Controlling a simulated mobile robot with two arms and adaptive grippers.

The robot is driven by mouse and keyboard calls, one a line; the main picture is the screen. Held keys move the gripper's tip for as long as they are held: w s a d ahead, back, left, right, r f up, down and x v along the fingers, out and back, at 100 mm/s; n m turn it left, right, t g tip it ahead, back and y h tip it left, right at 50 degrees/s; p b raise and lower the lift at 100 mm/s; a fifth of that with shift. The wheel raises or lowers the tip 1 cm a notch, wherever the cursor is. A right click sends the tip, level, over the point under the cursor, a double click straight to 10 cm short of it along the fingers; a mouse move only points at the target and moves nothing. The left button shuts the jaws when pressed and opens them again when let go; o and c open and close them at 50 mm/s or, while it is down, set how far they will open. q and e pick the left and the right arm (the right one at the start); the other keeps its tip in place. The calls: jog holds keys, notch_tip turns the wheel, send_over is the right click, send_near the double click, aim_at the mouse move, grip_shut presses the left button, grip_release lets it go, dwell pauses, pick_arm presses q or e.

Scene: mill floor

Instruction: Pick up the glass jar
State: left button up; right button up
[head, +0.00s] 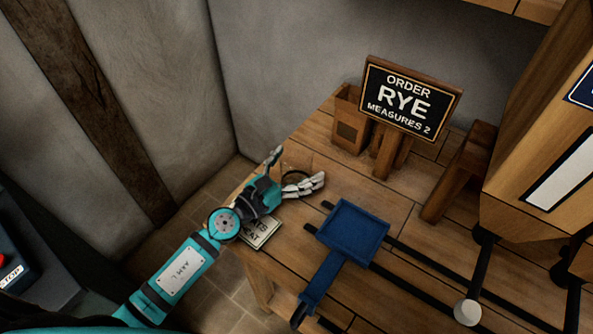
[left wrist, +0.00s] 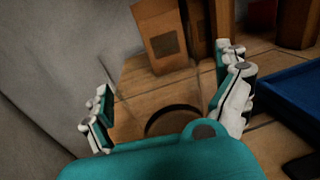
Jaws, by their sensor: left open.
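The glass jar (head: 301,170) is clear and hard to make out on the wooden table, near its left edge; a dark ring and a faint outline show. In the left wrist view the jar (left wrist: 150,112) shows as faint glass edges and a dark curved ring just ahead of my palm. My left gripper (head: 297,168) is open, with its fingers spread to either side of the jar; the left wrist view shows the same (left wrist: 166,82). I cannot tell whether any finger touches the glass. My right gripper is out of view.
A blue scoop-like tray (head: 352,228) with a handle lies right of my gripper, over dark rails (head: 425,265). A wooden box (head: 350,125) and an order sign reading "RYE, MEASURES 2" (head: 408,98) stand behind. A label card (head: 264,233) lies under my wrist.

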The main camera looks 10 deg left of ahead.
pick_arm(q)
jog(key=c, duration=1.5)
jog(key=shift+o, duration=0.2)
jog(key=shift+r, duration=0.1)
